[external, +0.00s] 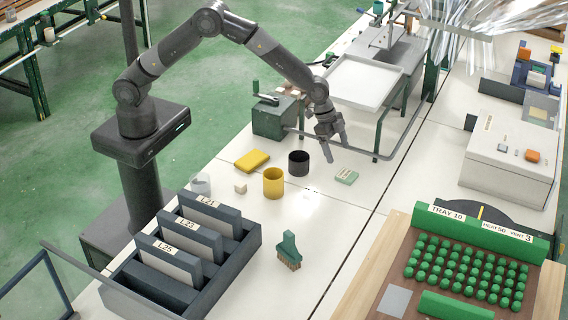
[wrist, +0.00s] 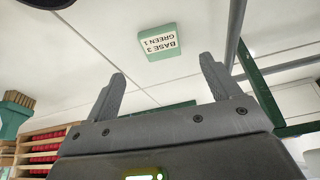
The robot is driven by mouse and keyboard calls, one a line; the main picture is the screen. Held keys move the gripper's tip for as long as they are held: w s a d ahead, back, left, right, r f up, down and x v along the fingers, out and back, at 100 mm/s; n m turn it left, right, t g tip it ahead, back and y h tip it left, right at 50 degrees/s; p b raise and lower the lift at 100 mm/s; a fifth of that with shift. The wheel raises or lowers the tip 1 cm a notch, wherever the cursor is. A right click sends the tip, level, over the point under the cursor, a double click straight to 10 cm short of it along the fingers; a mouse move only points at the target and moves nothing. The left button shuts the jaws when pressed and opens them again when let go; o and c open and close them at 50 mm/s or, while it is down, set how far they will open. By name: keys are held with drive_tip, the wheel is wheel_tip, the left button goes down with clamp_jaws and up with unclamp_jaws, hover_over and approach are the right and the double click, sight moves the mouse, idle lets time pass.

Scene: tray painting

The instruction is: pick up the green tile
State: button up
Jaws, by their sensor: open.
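The green tile (external: 346,176) lies flat on the white table, to the right of the black cup. In the wrist view the green tile (wrist: 158,42) shows a white label reading "BASE 3 GREEN 1". It sits beyond the fingertips, between their lines and apart from both. My gripper (external: 335,152) is above the table, a little up and left of the tile in the external view. In the wrist view my gripper (wrist: 164,75) has its two fingers wide apart with nothing between them.
A green brush (external: 288,246) and a dark rack (external: 244,262) are nearer. A metal rail (external: 398,140) runs behind. The table right of the tile is clear.

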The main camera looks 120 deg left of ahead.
sight(346, 174)
drive_tip(key=shift+w+x, duration=0.15)
drive_tip(key=shift+x, duration=2)
drive_tip(key=shift+w+x, duration=0.1)
drive_tip(key=shift+x, duration=2)
drive_tip(key=shift+r, duration=0.15)
drive_tip(key=shift+c, duration=0.3)
drive_tip(key=c, duration=1)
drive_tip(key=shift+c, duration=0.2)
